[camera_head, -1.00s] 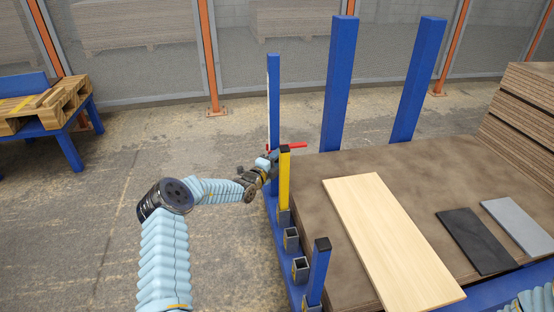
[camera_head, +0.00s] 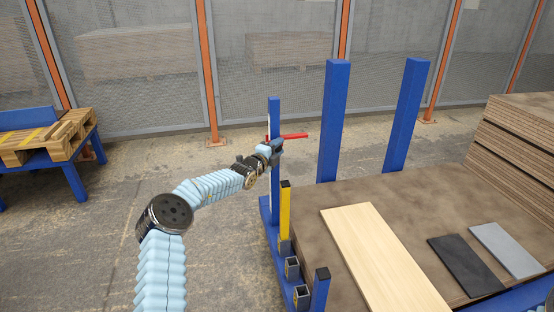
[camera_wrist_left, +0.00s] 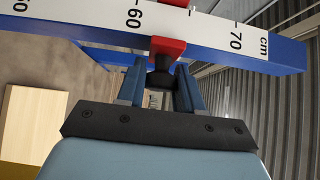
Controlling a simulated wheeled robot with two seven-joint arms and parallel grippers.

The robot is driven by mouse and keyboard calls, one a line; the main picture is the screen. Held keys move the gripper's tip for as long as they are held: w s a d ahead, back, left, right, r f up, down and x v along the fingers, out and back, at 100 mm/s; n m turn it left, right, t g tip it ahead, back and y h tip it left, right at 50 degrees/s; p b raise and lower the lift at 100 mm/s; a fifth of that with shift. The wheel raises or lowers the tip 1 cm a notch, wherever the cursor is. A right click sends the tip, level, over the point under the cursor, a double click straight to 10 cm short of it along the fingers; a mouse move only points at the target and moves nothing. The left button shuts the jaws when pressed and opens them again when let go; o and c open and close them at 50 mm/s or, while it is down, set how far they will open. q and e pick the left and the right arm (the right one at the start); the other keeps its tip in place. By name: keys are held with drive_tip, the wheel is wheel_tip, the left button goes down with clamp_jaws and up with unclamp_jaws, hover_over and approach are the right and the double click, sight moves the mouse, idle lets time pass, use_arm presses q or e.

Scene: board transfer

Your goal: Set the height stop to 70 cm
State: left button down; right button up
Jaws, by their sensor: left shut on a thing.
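The height stop is a red slider (camera_wrist_left: 168,48) with a black knob (camera_wrist_left: 160,78) on a blue post with a white cm scale (camera_wrist_left: 215,35). In the wrist view the slider sits between the 60 and 70 marks, closer to 60. In the head view its red arm (camera_head: 292,136) sticks out to the right from the blue post (camera_head: 274,110). My left gripper (camera_head: 274,148) is at the post; in the wrist view its fingers (camera_wrist_left: 160,88) are closed around the black knob. My right gripper is out of view.
A yellow post (camera_head: 285,210) and a short blue post (camera_head: 320,290) stand along the near side of the brown board stack (camera_head: 400,195). A light wood board (camera_head: 385,260), a black plate (camera_head: 465,265) and a grey plate (camera_head: 507,248) lie on top. Two tall blue posts rise behind.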

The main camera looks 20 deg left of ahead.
use_arm(q)
wheel_tip(320, 180, up, 6)
drive_tip(key=shift+f+p, duration=0.1)
drive_tip(key=shift+p, duration=1.05)
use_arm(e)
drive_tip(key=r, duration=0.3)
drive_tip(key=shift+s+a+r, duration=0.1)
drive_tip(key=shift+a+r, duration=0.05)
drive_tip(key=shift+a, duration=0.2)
use_arm(q)
drive_tip(key=c, duration=0.8)
unclamp_jaws()
drive_tip(key=shift+o, duration=0.2)
drive_tip(key=shift+s+f, duration=0.1)
drive_tip(key=shift+s, duration=0.1)
drive_tip(key=s+a+b, duration=0.2)
drive_tip(key=s, duration=1.1)
drive_tip(key=shift+s, duration=0.15)
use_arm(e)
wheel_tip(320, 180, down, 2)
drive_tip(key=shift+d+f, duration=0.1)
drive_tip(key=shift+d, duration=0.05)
